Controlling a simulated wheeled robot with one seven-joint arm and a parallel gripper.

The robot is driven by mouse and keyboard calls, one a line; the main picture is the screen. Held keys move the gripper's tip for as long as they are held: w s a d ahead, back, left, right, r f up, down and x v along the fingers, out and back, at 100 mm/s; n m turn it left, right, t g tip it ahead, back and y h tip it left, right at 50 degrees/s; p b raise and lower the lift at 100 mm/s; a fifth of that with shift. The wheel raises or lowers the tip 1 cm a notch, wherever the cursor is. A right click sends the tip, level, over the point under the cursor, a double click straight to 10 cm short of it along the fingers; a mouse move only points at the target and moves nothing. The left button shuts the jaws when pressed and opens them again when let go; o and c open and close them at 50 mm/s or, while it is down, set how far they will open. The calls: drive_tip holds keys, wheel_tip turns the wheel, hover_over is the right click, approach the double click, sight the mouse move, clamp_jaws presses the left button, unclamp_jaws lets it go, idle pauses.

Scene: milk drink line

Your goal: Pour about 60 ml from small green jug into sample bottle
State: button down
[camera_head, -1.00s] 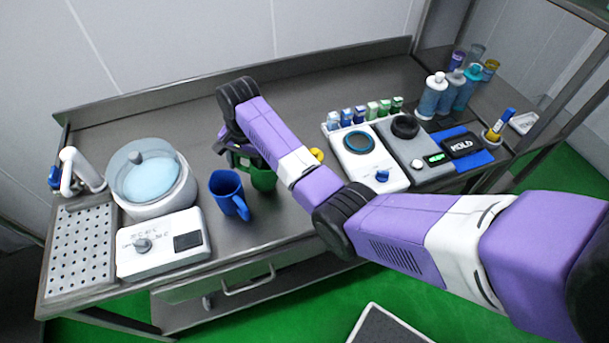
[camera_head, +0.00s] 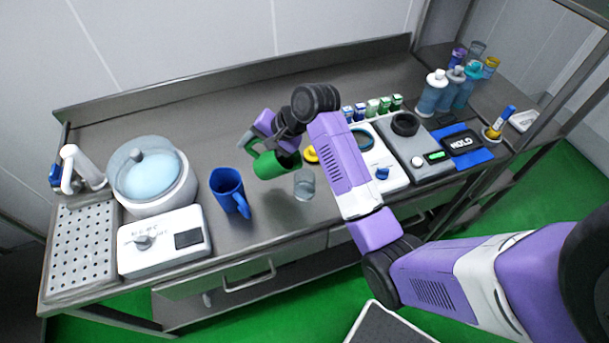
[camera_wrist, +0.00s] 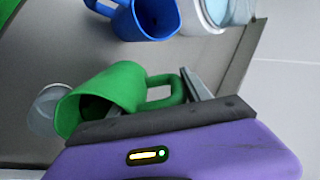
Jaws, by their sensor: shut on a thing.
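The small green jug (camera_head: 272,165) is off the table and tipped well over, its dark mouth facing right. It also shows in the wrist view (camera_wrist: 122,84), with its mouth to the lower left. My gripper (camera_head: 264,136) is shut on the jug's handle; the fingers also show in the wrist view (camera_wrist: 190,88). The clear sample bottle (camera_head: 304,186) stands on the bench just below and right of the jug's mouth. In the wrist view the bottle (camera_wrist: 45,108) is partly hidden behind the jug's rim. I see no stream, and the liquid levels cannot be told.
A blue jug (camera_head: 228,190) stands to the left. A yellow ring-like thing (camera_head: 311,155) lies behind the bottle, partly hidden by my arm. A white device (camera_head: 385,180) and a grey one (camera_head: 420,158) stand right. A round lidded vessel (camera_head: 155,190) stands left.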

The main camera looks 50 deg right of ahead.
sight(258, 141)
drive_tip(key=shift+s+d+r+t, duration=0.1)
drive_tip(key=shift+s+r+t, duration=0.1)
drive_tip(key=shift+r+t, duration=0.35)
drive_tip(key=shift+s+d+r+t+y, duration=0.2)
drive_tip(key=shift+s+t+y, duration=0.2)
drive_tip(key=shift+t, duration=0.35)
idle(0.5)
drive_tip(key=shift+w+a+r, duration=0.1)
drive_tip(key=shift+w+r, duration=0.05)
drive_tip(key=shift+r, duration=0.05)
drive_tip(key=shift+w+a+b, duration=0.1)
drive_tip(key=shift+w+b, duration=0.2)
drive_tip(key=shift+b, duration=0.15)
drive_tip(key=shift+s+d+r+t+y+b, duration=0.15)
drive_tip(key=shift+r+t+b, duration=0.2)
drive_tip(key=shift+b, duration=0.25)
drive_tip(key=shift+s+d+r+t+y+b, duration=0.1)
drive_tip(key=shift+r+t+y+b, duration=0.1)
drive_tip(key=shift+t+b, duration=0.25)
idle(3.2)
drive_tip(key=shift+a+r, duration=0.1)
